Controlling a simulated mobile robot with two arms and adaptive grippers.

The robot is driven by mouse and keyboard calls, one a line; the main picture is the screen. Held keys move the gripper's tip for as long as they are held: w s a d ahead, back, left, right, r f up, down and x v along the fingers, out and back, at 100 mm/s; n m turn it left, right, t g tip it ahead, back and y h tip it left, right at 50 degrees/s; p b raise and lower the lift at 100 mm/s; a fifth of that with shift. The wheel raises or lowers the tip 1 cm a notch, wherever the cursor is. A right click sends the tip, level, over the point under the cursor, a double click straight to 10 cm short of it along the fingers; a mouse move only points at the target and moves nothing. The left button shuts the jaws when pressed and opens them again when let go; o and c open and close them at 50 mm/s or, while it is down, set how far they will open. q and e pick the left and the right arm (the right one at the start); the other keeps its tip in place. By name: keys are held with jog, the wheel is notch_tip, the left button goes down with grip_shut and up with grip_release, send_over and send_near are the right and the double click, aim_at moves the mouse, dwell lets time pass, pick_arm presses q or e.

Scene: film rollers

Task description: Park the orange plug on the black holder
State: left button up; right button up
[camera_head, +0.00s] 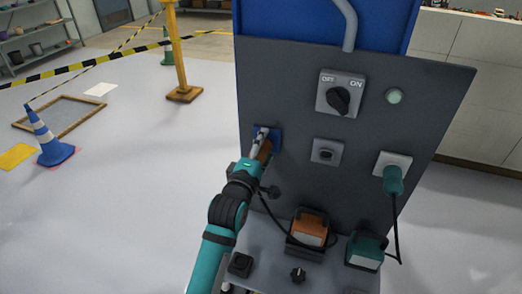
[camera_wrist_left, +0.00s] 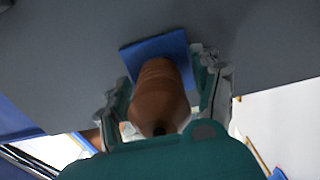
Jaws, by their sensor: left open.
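The orange plug (camera_head: 265,150) sits at the blue socket plate (camera_head: 275,133) on the left of the grey panel. In the left wrist view, the plug (camera_wrist_left: 158,95) looks brown-orange and points into the blue plate (camera_wrist_left: 178,45). My left gripper (camera_head: 261,141) is open around the plug, with one finger on each side in the wrist view (camera_wrist_left: 163,82). Whether the fingers touch it is not clear. A small black part (camera_head: 271,192) on the panel below the plug may be the black holder. My right gripper is out of view.
A dark cord runs from the orange box (camera_head: 310,232) towards the plug. A green plug (camera_head: 393,180) sits in a white socket, its cord running to a green box (camera_head: 366,248). A rotary switch (camera_head: 338,97) is above. A black block (camera_head: 240,264) stands on the ledge.

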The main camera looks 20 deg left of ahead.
pick_arm(q)
jog(key=shift+p, duration=0.3)
grip_shut()
dwell(0.6)
jog(key=shift+s+f, duration=0.2)
jog(key=shift+s, duration=0.1)
jog(key=shift+s+r+p, duration=0.25)
jog(key=shift+s+p, duration=0.15)
jog(key=shift+s, duration=0.65)
jog(key=shift+s, duration=0.1)
